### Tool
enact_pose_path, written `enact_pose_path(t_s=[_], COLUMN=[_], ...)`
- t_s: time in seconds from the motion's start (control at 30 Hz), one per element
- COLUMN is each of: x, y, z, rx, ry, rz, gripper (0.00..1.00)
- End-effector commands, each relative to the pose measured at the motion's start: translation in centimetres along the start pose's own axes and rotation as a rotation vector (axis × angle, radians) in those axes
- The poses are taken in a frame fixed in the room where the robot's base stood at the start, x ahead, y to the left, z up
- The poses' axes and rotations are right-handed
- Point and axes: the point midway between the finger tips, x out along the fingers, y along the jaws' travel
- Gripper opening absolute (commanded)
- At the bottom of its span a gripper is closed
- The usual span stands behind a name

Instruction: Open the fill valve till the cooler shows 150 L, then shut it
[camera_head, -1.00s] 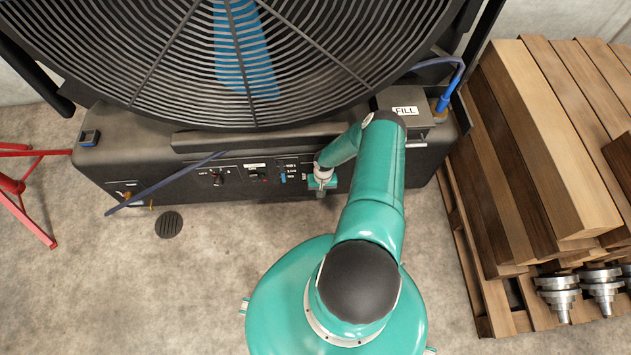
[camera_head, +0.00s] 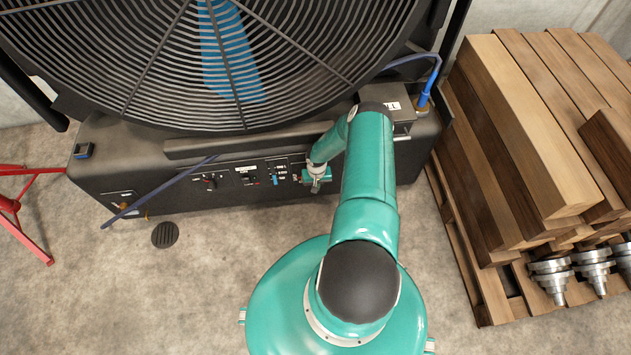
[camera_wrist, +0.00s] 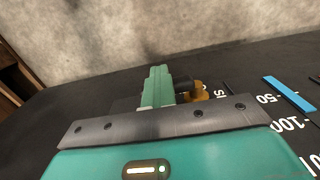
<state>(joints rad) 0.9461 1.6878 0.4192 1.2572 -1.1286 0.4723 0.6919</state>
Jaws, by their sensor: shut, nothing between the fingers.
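The black cooler (camera_head: 110,165) with its big round fan grille stands across the back. Its front panel carries a level gauge with a blue strip (camera_head: 275,181), left of my gripper (camera_head: 317,186). In the wrist view the blue strip (camera_wrist: 288,93) lies beside printed 50 and 100 marks; its exact reading is unclear. The fill valve, a brass body with a dark handle (camera_wrist: 197,91), is just right of my gripper (camera_wrist: 158,85) there. The green fingers are shut and empty; whether they touch the handle I cannot tell. My gripper hides the valve in the head view.
A blue hose (camera_head: 432,85) meets the cooler's top right, near the partly hidden FILL label (camera_head: 388,106). Stacked timber (camera_head: 510,130) stands on a pallet at right. A red stand (camera_head: 18,205) is at left. The floor (camera_head: 150,290) between is clear apart from a drain (camera_head: 165,235).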

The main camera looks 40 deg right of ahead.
Motion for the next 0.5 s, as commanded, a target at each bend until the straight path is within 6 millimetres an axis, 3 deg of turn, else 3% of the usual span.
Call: enact_pose_path(t_s=[0.03, 0.23, 0.3, 0.43, 0.47, 0.5], x=[-1.4, -1.3, -1.3, -1.2, -0.4, -0.4], y=[-0.1, -0.5, -0.6, -0.7, -0.7, -0.6], z=[-2.6, -2.9, -2.8, -2.8, -1.0, -1.0], rx=[0.000, -0.001, -0.004, -0.004, -0.013, -0.012], ry=[0.049, 0.048, 0.047, 0.047, 0.009, 0.009], rz=[-0.001, -0.001, 0.000, 0.000, 0.012, 0.012], gripper=[0.00, 0.02, 0.16, 0.19, 0.21, 0.39])
